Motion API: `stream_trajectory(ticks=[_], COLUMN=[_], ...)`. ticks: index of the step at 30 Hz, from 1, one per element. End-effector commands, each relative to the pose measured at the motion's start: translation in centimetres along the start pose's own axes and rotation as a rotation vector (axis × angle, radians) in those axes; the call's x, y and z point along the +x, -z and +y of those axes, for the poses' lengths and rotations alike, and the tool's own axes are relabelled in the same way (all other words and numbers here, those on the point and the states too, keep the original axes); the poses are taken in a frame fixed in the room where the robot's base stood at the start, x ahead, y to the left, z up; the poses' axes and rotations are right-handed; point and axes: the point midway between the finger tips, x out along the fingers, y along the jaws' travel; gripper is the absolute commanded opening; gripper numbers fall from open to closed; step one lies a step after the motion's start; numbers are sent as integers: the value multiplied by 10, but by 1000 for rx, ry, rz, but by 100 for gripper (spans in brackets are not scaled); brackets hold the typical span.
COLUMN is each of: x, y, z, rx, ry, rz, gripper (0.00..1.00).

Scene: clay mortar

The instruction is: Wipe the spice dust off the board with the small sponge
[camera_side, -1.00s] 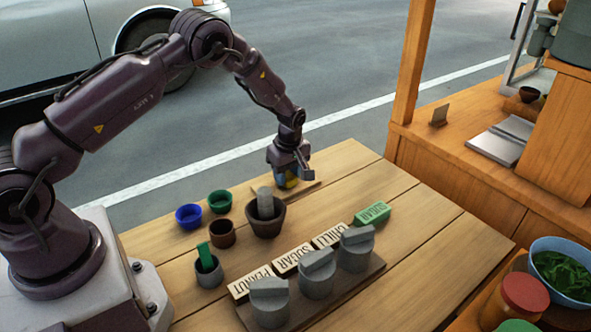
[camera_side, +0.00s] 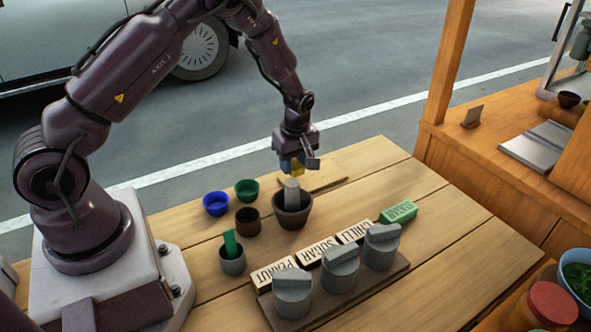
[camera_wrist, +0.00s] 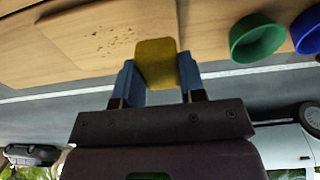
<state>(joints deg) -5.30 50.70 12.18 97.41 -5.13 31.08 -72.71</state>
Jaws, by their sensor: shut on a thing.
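My gripper (camera_side: 297,164) is shut on the small yellow sponge (camera_side: 297,169), over the far edge of the table behind the mortar. In the wrist view the sponge (camera_wrist: 155,62) sits between the two blue-grey fingers (camera_wrist: 157,82). The thin wooden board (camera_side: 325,186) lies flat behind the mortar, which hides part of it. In the wrist view the board (camera_wrist: 75,28) carries scattered dark specks of spice dust (camera_wrist: 118,42). The sponge's tip overlaps the board's edge in that view; whether it touches is unclear.
A dark mortar (camera_side: 293,216) with a grey pestle (camera_side: 291,190) stands in front of the board. Blue (camera_side: 216,204), green (camera_side: 247,189) and brown (camera_side: 248,221) cups are to its left. Lidded grey jars (camera_side: 340,268) and name blocks (camera_side: 315,251) stand nearer. The right table planks are clear.

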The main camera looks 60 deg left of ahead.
Motion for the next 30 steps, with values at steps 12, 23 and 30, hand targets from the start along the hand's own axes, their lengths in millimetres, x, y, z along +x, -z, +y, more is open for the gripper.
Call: stream_trajectory(ticks=[12,23,30], x=[-38,-44,-44], y=[5,5,5], z=[0,0,0], rx=[0,1,1], ry=[-2,0,0], rz=[0,0,0], gripper=[11,11,11])
